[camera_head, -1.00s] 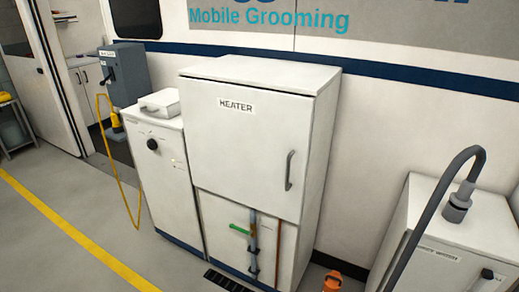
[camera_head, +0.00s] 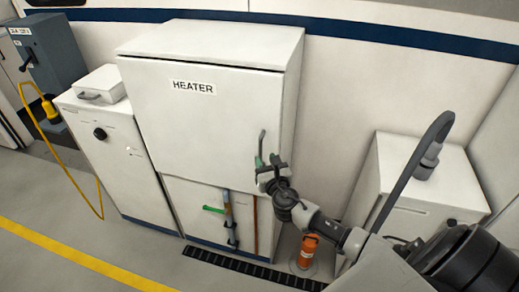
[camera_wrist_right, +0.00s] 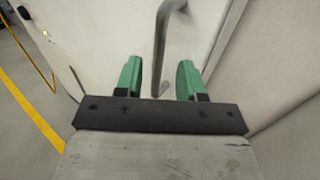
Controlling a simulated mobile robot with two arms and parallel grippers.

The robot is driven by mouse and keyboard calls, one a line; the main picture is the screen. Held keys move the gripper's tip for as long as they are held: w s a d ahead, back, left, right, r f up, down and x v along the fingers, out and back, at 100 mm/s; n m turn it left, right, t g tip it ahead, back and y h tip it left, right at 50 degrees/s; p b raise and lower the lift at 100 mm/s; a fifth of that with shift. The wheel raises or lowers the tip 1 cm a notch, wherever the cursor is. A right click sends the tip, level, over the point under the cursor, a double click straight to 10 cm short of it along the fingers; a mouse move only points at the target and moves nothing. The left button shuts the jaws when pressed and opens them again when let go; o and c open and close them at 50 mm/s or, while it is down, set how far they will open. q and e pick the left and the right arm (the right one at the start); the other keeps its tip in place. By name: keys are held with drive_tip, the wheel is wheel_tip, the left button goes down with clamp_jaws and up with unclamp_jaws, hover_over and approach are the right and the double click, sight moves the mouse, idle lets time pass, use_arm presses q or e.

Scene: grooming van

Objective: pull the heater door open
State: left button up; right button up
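The heater (camera_head: 215,120) is a white cabinet labelled HEATER, and its upper door (camera_head: 195,125) is shut. A grey vertical bar handle (camera_head: 262,145) is on the door's right side; its lower part is hidden behind my gripper in the head view. My right gripper (camera_head: 268,164) is at the handle's lower end. In the right wrist view, the green fingers of the right gripper (camera_wrist_right: 160,80) are apart, with the handle (camera_wrist_right: 161,50) between them and gaps on both sides. My left gripper is not in view.
A white cabinet with a hose (camera_head: 415,180) stands at right. An orange cylinder (camera_head: 307,250) stands on the floor near the heater. A lower white unit (camera_head: 115,150) with a knob is at left. Pipes (camera_head: 228,215) run below the door. The floor in front is clear.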

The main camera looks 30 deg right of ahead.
sight(261, 153)
drive_tip(key=shift+x, duration=2.6)
drive_tip(key=shift+f, duration=0.1)
clamp_jaws()
